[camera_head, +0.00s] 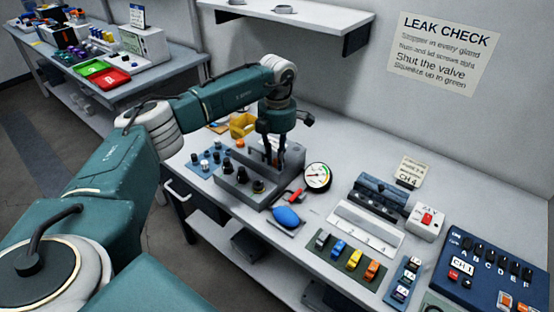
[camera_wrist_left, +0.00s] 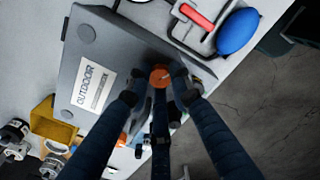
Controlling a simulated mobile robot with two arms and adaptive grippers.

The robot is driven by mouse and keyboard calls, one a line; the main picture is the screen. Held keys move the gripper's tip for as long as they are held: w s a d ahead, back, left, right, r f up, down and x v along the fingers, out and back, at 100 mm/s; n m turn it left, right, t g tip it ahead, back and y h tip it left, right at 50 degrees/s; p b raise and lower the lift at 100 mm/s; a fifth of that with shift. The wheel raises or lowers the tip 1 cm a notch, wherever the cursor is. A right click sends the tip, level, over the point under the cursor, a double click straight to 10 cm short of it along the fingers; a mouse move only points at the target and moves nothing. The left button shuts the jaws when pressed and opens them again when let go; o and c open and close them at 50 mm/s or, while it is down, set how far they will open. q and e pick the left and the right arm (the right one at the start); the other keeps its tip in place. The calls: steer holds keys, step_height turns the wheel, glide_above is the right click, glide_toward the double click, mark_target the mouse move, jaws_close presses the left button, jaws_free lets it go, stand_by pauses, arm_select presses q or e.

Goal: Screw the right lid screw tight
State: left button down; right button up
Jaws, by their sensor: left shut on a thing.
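The grey enclosure (camera_head: 236,192) stands on the workbench, and its lid (camera_wrist_left: 100,55) with an "OUTDOOR" label fills the upper left of the wrist view. The right lid screw (camera_wrist_left: 160,76) has an orange round head and sits at the lid's edge. My left gripper (camera_head: 275,158) reaches down over the enclosure from above. In the wrist view its fingertips (camera_wrist_left: 160,84) are closed around the orange screw head, one on each side. How deep the screw sits is hidden. My right gripper is in neither view.
A gauge (camera_head: 317,177), a red-handled valve (camera_head: 294,195) and a blue squeeze bulb (camera_head: 287,217) lie close to the enclosure's right. A yellow bin (camera_head: 243,125) is behind it. A blue mat (camera_head: 203,163) with small fittings is to its left.

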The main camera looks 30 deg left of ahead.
arm_select(q)
steer(key=m+b, duration=0.1)
steer(key=m, duration=1.1)
steer(key=shift+b, duration=0.3)
stand_by(0.4)
steer(key=c, duration=1.5)
jaws_free()
steer(key=shift+c, duration=0.2)
steer(key=shift+r, duration=0.1)
step_height(320, 180, up, 12)
